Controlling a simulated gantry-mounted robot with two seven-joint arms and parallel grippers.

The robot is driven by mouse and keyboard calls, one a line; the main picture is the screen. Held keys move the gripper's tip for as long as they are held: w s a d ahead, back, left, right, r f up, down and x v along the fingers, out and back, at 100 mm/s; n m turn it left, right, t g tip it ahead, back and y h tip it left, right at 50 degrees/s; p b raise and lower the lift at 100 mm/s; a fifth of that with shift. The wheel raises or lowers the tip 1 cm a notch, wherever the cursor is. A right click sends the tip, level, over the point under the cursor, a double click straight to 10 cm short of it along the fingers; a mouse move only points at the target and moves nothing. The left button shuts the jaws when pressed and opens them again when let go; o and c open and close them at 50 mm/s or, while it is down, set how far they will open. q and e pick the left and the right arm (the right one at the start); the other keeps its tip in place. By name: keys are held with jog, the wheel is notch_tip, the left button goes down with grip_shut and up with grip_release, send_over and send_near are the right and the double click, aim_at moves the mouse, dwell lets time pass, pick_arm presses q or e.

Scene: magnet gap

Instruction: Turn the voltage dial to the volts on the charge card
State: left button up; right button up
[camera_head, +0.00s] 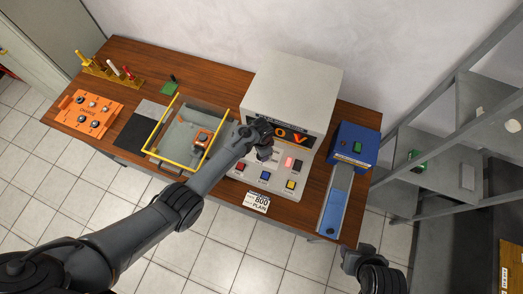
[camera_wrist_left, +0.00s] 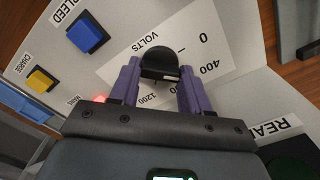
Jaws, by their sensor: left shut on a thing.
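The voltage dial (camera_wrist_left: 160,60) is a black knob on a pale panel marked VOLTS, with 0, 400 and 1200 readable around it. My left gripper (camera_wrist_left: 160,72) has its two purple fingers shut on the dial, one on each side. In the head view my left gripper (camera_head: 262,142) covers the dial and part of the orange display (camera_head: 296,139), which shows a V with a digit like 0 before it. The charge card (camera_head: 257,201) at the console's front reads 800 and PLAIN. My right gripper (camera_head: 356,257) is beyond the table's front right edge, its fingers unclear.
The grey console (camera_head: 293,88) carries red, blue and yellow buttons. A blue unit with a rail (camera_head: 336,197) stands right of it. A yellow-framed tray (camera_head: 176,158), an orange panel (camera_head: 88,113) and a tool rack (camera_head: 106,74) are to the left. Grey shelves (camera_head: 455,137) stand at right.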

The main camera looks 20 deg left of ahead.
pick_arm(q)
jog(key=m, duration=0.4)
jog(key=shift+m, duration=0.3)
jog(key=m, duration=0.4)
jog(key=shift+m, duration=0.3)
jog(key=o, duration=1.1)
jog(key=shift+c, duration=0.2)
jog(key=shift+r, duration=0.1)
notch_tip(320, 180, up, 11)
jog(key=p, duration=0.3)
jog(key=shift+f+p, duration=0.2)
jog(key=shift+p, duration=0.2)
